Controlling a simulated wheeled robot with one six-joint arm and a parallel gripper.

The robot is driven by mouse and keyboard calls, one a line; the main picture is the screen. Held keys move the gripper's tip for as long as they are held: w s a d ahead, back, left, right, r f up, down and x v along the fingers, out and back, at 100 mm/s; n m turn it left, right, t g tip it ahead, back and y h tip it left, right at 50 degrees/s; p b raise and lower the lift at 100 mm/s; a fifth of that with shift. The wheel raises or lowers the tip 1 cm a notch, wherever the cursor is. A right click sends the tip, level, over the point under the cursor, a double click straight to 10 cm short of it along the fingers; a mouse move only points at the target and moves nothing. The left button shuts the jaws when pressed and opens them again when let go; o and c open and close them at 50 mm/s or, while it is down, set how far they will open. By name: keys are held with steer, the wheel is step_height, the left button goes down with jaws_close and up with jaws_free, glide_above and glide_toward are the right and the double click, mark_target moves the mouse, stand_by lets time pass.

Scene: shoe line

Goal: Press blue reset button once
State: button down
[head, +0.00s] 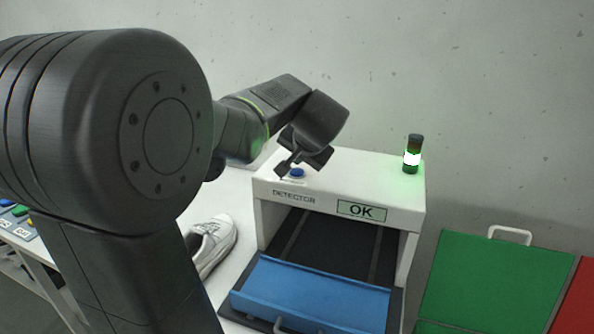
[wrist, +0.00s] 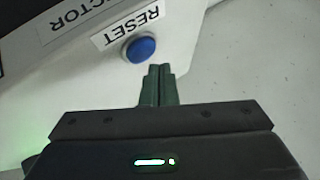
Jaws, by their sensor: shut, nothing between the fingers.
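The blue reset button (head: 297,173) is on the top of the white detector box (head: 350,175), near its left front. In the wrist view the round blue button (wrist: 141,50) sits beside a RESET label (wrist: 131,25). My gripper (head: 283,170) is over the left side of the box top, close to the button. In the wrist view its closed fingertips (wrist: 160,68) are together and empty, just below and right of the button. I cannot tell whether they touch the box; they do not cover the button.
The box's screen (head: 361,210) reads OK, and a lamp (head: 412,154) on top glows green-white. A blue flap (head: 310,294) lies lowered at the opening. A white shoe (head: 211,243) is to the left. Green (head: 508,280) and red (head: 577,305) bins stand right.

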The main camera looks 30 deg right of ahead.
mark_target(297, 173)
steer(key=shift+f, duration=0.15)
stand_by(0.3)
steer(key=shift+f+b, duration=0.3)
steer(key=shift+b, duration=0.1)
steer(key=shift+f+b, duration=0.45)
steer(key=shift+f, duration=0.05)
stand_by(0.5)
steer(key=shift+r, duration=0.15)
steer(key=shift+r+p, duration=0.75)
steer(key=shift+r, duration=0.05)
steer(key=shift+r+p, duration=1.8)
steer(key=shift+r, duration=0.7)
